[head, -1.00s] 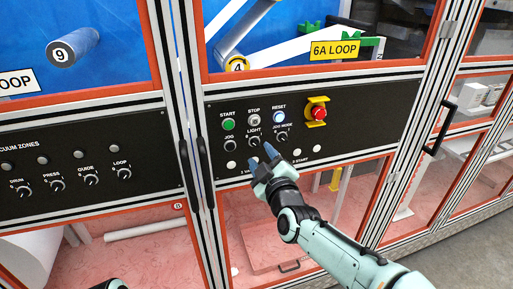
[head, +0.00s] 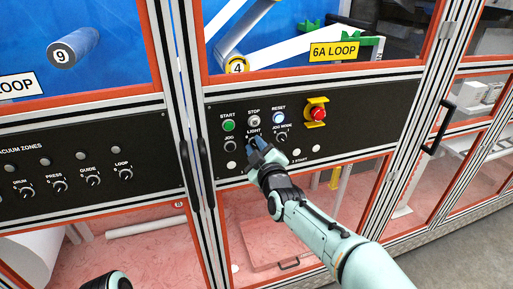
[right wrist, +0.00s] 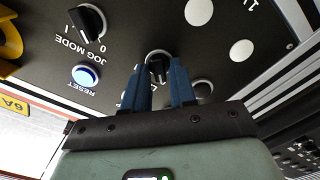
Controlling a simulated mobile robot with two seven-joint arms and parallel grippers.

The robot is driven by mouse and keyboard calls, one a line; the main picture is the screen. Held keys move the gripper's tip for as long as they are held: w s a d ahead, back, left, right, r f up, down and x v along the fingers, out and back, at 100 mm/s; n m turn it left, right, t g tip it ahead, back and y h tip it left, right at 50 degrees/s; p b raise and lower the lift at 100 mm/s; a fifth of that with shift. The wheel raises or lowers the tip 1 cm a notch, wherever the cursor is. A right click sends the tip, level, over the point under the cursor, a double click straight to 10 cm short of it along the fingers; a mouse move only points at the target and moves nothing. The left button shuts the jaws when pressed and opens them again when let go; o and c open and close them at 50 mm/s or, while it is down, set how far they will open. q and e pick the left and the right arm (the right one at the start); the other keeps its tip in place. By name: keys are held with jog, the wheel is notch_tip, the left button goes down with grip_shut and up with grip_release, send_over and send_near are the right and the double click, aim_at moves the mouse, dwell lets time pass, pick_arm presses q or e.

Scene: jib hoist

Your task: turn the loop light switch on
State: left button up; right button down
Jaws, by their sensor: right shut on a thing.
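The light switch (right wrist: 157,62) is a black rotary knob with a pale pointer mark, on the black panel (head: 360,125) under the 6A LOOP sign (head: 334,50). In the head view my fingers largely cover it, just below the LIGHT label. My right gripper (head: 257,146) is shut on the knob, with one blue finger on each side of it in the right wrist view. I cannot tell the knob's exact setting.
A red emergency stop (head: 317,113) in a yellow guard sticks out to the right.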

pick_arm(q)
jog(key=shift+f, duration=0.1)
pick_arm(e)
jog(key=m+b, duration=0.1)
jog(key=m, duration=0.2)
jog(key=shift+d, duration=0.1)
pick_arm(q)
jog(key=shift+s+f+b, duration=0.45)
jog(key=shift+f+b, duration=0.1)
jog(key=shift+f, duration=0.25)
jog(key=shift+s+f+b, duration=0.45)
jog(key=shift+f+b, duration=0.05)
jog(key=shift+f, duration=0.3)
jog(key=shift+s+f+b, duration=0.45)
jog(key=shift+f+b, duration=0.1)
jog(key=shift+f, duration=0.25)
pick_arm(e)
jog(key=shift+w+d+m, duration=0.1)
jog(key=shift+d+m, duration=0.05)
jog(key=shift+m, duration=3.55)
jog(key=shift+d+m, duration=0.1)
jog(key=shift+m, duration=3.6)
jog(key=c, duration=1)
grip_release()
jog(key=shift+o, duration=0.2)
